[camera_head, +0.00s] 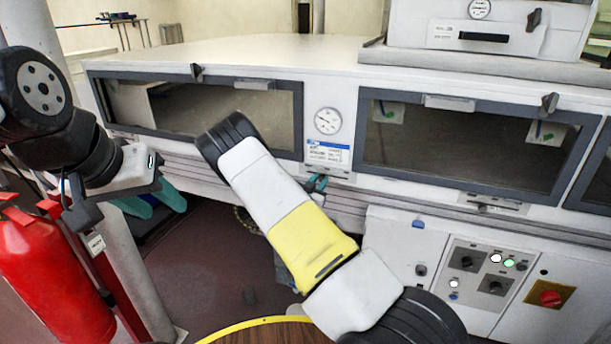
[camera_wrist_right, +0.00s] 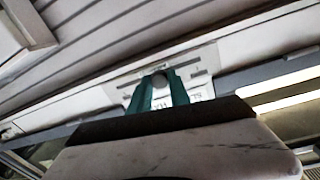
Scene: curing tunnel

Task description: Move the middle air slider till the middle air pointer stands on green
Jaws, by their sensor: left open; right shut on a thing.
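The middle air gauge (camera_head: 328,120) is a round white dial on the panel between the two windows; its pointer and colours are too small to read surely. Below it are a blue and white label (camera_head: 327,152) and the slider's plate (camera_head: 343,173). My right gripper (camera_head: 318,183) is at this plate, mostly hidden behind my own arm. In the right wrist view its teal fingers are shut on the grey slider knob (camera_wrist_right: 160,80), in front of the slotted plate (camera_wrist_right: 198,73). My left gripper (camera_head: 155,203), with teal fingers, is open and empty at the left, away from the tunnel.
A red fire extinguisher (camera_head: 50,265) stands beside a pale post at the left. Another slider plate (camera_head: 495,203) sits under the right window (camera_head: 460,140). A control panel with knobs and lamps (camera_head: 482,272) and a red switch (camera_head: 549,295) are at lower right.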

